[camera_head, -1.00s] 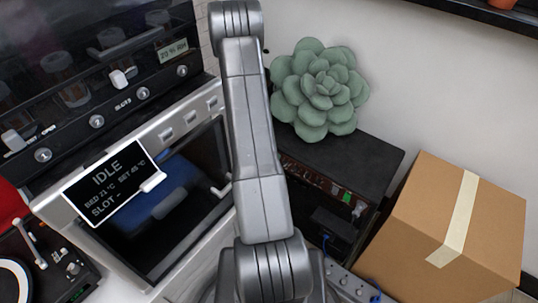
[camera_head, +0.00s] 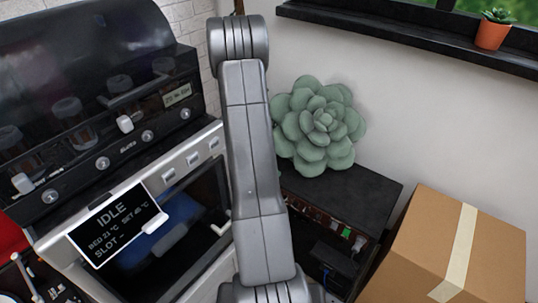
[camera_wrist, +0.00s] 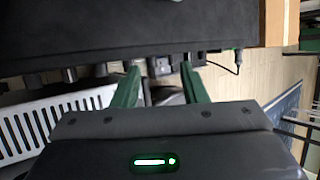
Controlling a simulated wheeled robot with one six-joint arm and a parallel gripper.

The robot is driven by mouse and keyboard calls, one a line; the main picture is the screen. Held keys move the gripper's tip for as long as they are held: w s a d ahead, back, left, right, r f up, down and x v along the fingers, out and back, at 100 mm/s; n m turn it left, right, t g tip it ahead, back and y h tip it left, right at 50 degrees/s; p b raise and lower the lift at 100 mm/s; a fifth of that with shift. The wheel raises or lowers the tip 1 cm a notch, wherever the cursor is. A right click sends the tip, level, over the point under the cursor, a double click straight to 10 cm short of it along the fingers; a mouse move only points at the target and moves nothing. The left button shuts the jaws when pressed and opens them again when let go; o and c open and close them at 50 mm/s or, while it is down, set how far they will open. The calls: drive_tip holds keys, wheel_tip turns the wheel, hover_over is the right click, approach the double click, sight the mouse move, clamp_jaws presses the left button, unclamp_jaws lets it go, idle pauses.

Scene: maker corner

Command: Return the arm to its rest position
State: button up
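My arm (camera_head: 255,170) rises grey through the middle of the head view, folded upright in front of the machine and the black cabinet. My gripper shows in the wrist view (camera_wrist: 160,68), with its two green fingers spread apart. I see nothing held between them; dark shapes and plugs lie behind the gap. The gripper cannot be made out in the head view.
A machine with an IDLE display (camera_head: 118,222) stands on the left. A green succulent (camera_head: 318,124) sits on a black cabinet (camera_head: 345,190). A cardboard box (camera_head: 415,235) stands at lower right. A potted plant (camera_head: 492,30) is on the windowsill (camera_head: 400,28).

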wheel_tip(320, 180, down, 10)
drive_tip(key=t+y+b, duration=0.1)
drive_tip(key=b, duration=0.2)
drive_tip(key=shift+d, duration=0.15)
drive_tip(key=shift+s+r, duration=0.1)
idle(0.5)
